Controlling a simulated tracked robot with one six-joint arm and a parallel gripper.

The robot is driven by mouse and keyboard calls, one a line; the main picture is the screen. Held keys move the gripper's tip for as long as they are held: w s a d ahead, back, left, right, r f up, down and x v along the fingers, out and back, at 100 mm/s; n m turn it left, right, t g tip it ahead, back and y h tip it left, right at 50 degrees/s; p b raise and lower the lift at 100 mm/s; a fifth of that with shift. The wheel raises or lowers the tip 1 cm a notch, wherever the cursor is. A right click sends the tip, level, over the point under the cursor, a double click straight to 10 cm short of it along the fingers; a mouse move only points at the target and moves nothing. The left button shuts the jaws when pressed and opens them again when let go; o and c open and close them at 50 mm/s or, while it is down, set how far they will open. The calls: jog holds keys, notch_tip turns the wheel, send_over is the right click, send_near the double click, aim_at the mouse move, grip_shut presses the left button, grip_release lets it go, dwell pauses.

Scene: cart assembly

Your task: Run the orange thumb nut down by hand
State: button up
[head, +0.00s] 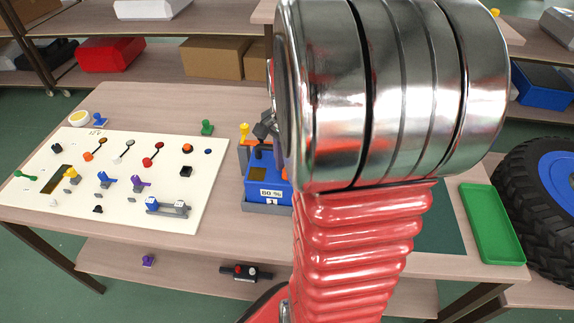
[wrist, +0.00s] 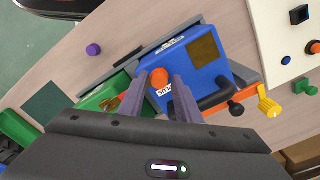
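The orange thumb nut (wrist: 159,76) shows in the wrist view as a round knob at the edge of the blue battery box (wrist: 208,70). My gripper (wrist: 160,77) is open, with one finger on either side of the nut and a small gap showing at each side. I cannot tell how far the fingertips are above it. In the head view the blue box (head: 262,190) stands in a grey tray on the table, partly behind my arm.
A yellow knob (wrist: 268,105) and a black knob (wrist: 236,108) stand beside the box. A white panel (head: 120,215) with several coloured parts lies to the left in the head view. A green tray (head: 520,254) and a large wheel (head: 520,175) are at right.

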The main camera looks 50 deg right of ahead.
jog(key=shift+o, duration=1.3)
notch_tip(320, 180, up, 14)
jog(key=shift+f, duration=0.15)
